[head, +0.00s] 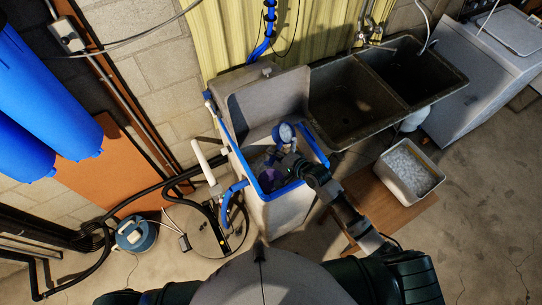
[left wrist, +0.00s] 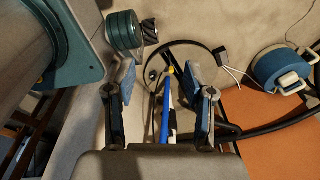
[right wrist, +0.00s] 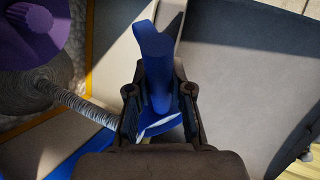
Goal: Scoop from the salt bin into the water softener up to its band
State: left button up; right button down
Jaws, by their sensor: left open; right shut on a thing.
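The water softener (head: 297,212) is a pale tank with a blue rim, in the middle of the head view. Its top is open and a purple cap (head: 265,179) shows inside; the cap also shows in the right wrist view (right wrist: 35,32). My right gripper (head: 285,151) is over the opening, shut on a blue scoop (head: 283,132). The scoop also shows between the fingers in the right wrist view (right wrist: 156,70); its load cannot be made out. The salt bin (head: 410,168) holds white salt at right. My left gripper (left wrist: 160,78) is open and empty.
A dark double sink (head: 340,105) stands behind. The salt bin is on a wooden board (head: 372,205). A round cover (head: 190,232), black hoses and a blue canister (head: 134,235) lie at left. Blue tanks (head: 50,100) hang upper left. Floor at right is clear.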

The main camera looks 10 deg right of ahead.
jog(key=b, duration=0.2)
jog(key=shift+s+d+f+t+y+b, duration=0.1)
jog(key=shift+d+t+y+b, duration=0.2)
jog(key=shift+t, duration=0.1)
jog(key=b, duration=0.2)
jog(key=a+t+y+b, duration=0.1)
jog(key=b, duration=0.2)
jog(key=shift+a+r+m, duration=0.25)
jog(key=shift+r+m, duration=0.05)
jog(key=shift+d+b, duration=0.25)
jog(key=shift+b, duration=0.1)
jog(key=b, duration=0.2)
jog(key=d+t+y+b, duration=0.1)
jog(key=b, duration=0.1)
jog(key=shift+s+f+m, duration=0.15)
jog(key=shift+f+m, duration=0.15)
jog(key=shift+f, duration=0.05)
jog(key=shift+s+a+t+y+b, duration=0.1)
jog(key=shift+a+t+y+b, duration=0.15)
jog(key=shift+t+b, duration=0.5)
jog(key=shift+d+r+y+b, duration=0.1)
jog(key=shift+r+y+b, duration=0.15)
jog(key=shift+b, duration=0.35)
pick_arm(q)
notch_tip(320, 180, down, 13)
jog(key=w+d, duration=0.2)
jog(key=shift+w+f, duration=0.2)
pick_arm(e)
jog(key=shift+d, duration=0.35)
